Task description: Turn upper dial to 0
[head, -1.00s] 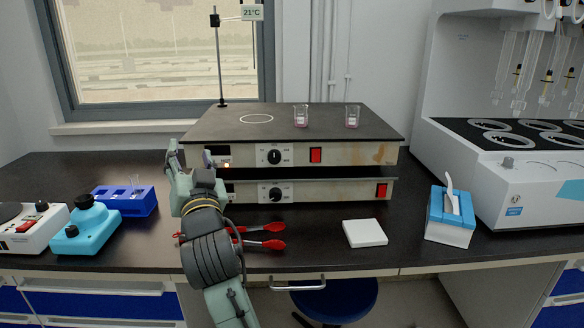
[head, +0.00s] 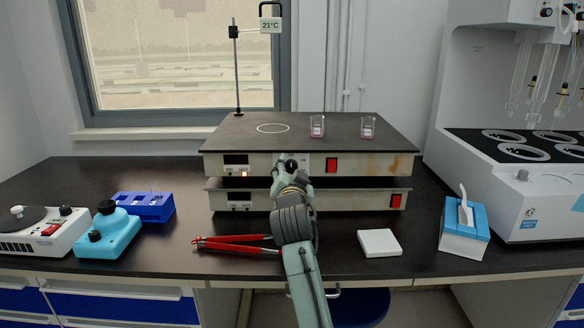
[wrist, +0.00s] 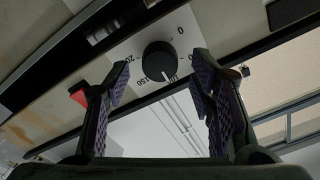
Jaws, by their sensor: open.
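The upper dial (head: 292,164) is a round black knob on the upper hot plate's front panel (head: 350,165). In the wrist view the dial (wrist: 160,61) sits on a white plate with printed numbers, and its pale mark lies toward the 100 and 150 labels. My gripper (head: 290,169) is in front of the dial. In the wrist view my gripper (wrist: 160,72) is open, with one purple-padded finger on each side of the dial. I cannot tell whether either finger touches it. My arm hides the lower plate's dial in the head view.
The lower hot plate (head: 360,200) sits directly below. Red switches (head: 331,165) lie right of the dials. Two beakers (head: 317,126) stand on top. Red-handled tongs (head: 235,243), a white pad (head: 379,243) and a tissue box (head: 464,232) lie on the bench.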

